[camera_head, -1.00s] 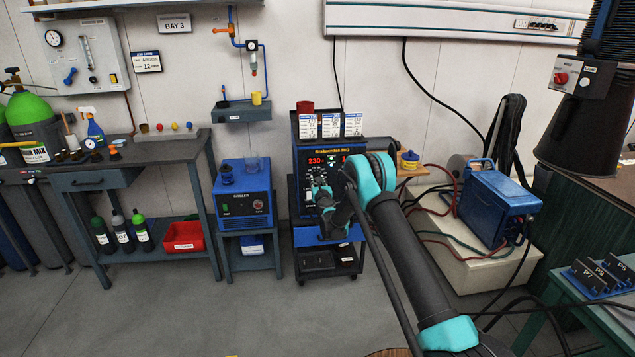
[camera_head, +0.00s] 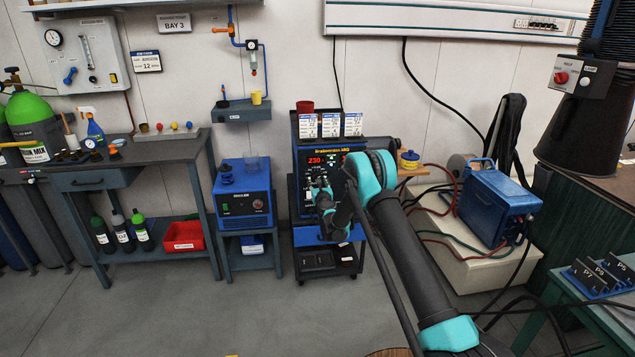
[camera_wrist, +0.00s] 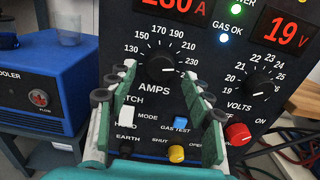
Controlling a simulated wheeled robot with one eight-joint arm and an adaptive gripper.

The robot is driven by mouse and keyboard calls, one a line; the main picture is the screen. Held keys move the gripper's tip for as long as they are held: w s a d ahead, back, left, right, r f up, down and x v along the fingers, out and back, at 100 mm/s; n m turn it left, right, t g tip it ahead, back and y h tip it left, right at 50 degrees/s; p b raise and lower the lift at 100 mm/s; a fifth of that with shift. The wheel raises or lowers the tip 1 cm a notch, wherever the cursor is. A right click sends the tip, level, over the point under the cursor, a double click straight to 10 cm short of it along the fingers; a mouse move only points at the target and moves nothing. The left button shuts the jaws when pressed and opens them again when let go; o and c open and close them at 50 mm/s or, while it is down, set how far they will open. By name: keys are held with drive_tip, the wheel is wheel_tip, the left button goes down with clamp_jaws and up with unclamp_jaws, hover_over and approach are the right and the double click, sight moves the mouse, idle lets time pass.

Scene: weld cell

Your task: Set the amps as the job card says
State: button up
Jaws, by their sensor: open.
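The welder (camera_head: 298,207) is a blue and black machine against the back wall, with a lit red display (camera_head: 315,161) that reads 230. The wrist view shows the amps knob (camera_wrist: 162,68), black, on a scale running past 130 to 230, its pointer towards 230. My gripper (camera_wrist: 161,75) is open, with one green finger on each side of the amps knob. I cannot tell whether the fingers touch it. In the head view my gripper (camera_head: 321,193) is in front of the panel and hides part of it. Three white cards (camera_head: 331,125) stand on top; their small print is unreadable.
The volts knob (camera_wrist: 262,85) is right of the amps knob, with a red knob (camera_wrist: 238,133) below it. A blue cooler (camera_head: 244,195) stands to the left.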

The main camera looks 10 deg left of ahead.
drive_tip(key=v, duration=1)
drive_tip(key=shift+s, duration=0.35)
drive_tip(key=s+d+r+n+g+y, duration=0.2)
drive_tip(key=s+d+r+n, duration=0.15)
drive_tip(key=r+n, duration=0.35)
drive_tip(key=s+d+r+n+g+y, duration=0.1)
drive_tip(key=s+d+r+n, duration=0.1)
drive_tip(key=s+r+n, duration=0.4)
drive_tip(key=s+d+r+n+g, duration=0.2)
drive_tip(key=s+d+r+n, duration=0.2)
drive_tip(key=s+n, duration=0.15)
drive_tip(key=s+d+f+n+g+h, duration=0.2)
drive_tip(key=s+d, duration=0.6)
drive_tip(key=s, duration=0.4)
drive_tip(key=s+d+f+n+g+h, duration=0.3)
drive_tip(key=s+d+f+n, duration=0.2)
drive_tip(key=s, duration=0.8)
drive_tip(key=s+d+f+n+g+h, duration=0.3)
drive_tip(key=s+d+n, duration=0.4)
drive_tip(key=s+d, duration=0.3)
drive_tip(key=s+f, duration=0.1)
drive_tip(key=s, duration=0.2)
drive_tip(key=shift+d, duration=0.35)
